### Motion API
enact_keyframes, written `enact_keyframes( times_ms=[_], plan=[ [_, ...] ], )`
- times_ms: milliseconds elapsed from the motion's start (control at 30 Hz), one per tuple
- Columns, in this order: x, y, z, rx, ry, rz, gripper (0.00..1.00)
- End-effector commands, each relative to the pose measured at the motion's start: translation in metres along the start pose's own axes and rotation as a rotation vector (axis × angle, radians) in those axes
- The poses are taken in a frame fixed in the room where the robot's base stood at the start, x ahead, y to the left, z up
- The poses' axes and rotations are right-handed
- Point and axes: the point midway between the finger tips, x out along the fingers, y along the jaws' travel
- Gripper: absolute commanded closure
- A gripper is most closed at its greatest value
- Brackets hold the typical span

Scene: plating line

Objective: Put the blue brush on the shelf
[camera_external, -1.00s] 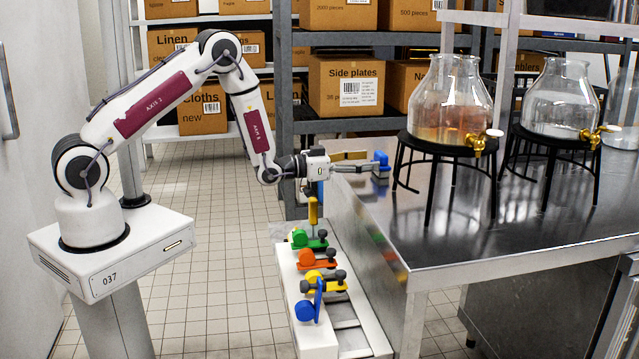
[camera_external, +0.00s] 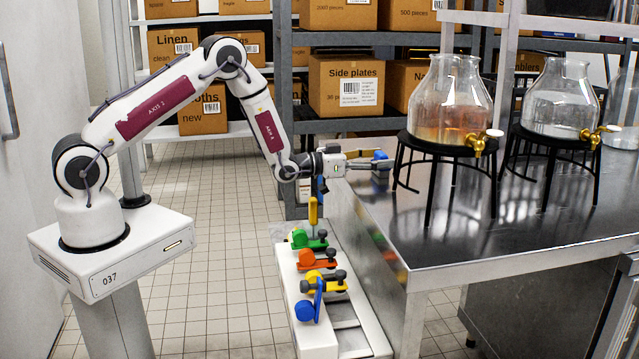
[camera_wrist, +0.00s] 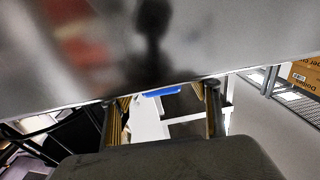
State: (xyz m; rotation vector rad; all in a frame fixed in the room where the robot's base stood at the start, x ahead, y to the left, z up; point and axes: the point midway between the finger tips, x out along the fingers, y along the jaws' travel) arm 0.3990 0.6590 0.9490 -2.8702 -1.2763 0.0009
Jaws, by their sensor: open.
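My gripper (camera_external: 374,160) points to the right at the near-left edge of the steel table (camera_external: 420,235). Its two fingers show apart in the wrist view (camera_wrist: 162,96). A small blue piece (camera_external: 381,155) shows at the fingertips in the outside view; I cannot tell whether it is the blue brush. A blue strip (camera_wrist: 162,92) shows between the fingers in the wrist view, along a steel edge. A blue round-headed tool (camera_external: 307,311) sits at the near end of the white rack. I cannot tell which surface is the shelf.
On the white rack (camera_external: 318,347) below my gripper are green (camera_external: 300,238), orange (camera_external: 306,258) and yellow (camera_external: 313,280) tools. Glass dispensers (camera_external: 450,100) on black stands occupy the table's far part. The table's near part is clear. Boxes (camera_external: 345,85) fill shelving behind.

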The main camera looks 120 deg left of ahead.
Motion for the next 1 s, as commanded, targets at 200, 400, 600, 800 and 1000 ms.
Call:
enact_keyframes(
  times_ms=[200, 400, 600, 800, 1000],
  plan=[
    [0.008, 0.0, 0.0, -0.001, 0.0, 0.0, 0.39],
    [0.0081, -0.0001, -0.0001, 0.0, 0.0, 0.0, 0.39],
    [0.008, -0.0002, -0.0001, 0.0, 0.0, 0.0, 0.39],
    [0.0079, -0.0002, -0.0002, 0.0, 0.0, 0.0, 0.67],
    [0.008, -0.0002, -0.0005, 0.0, 0.001, 0.0, 0.85]
  ],
)
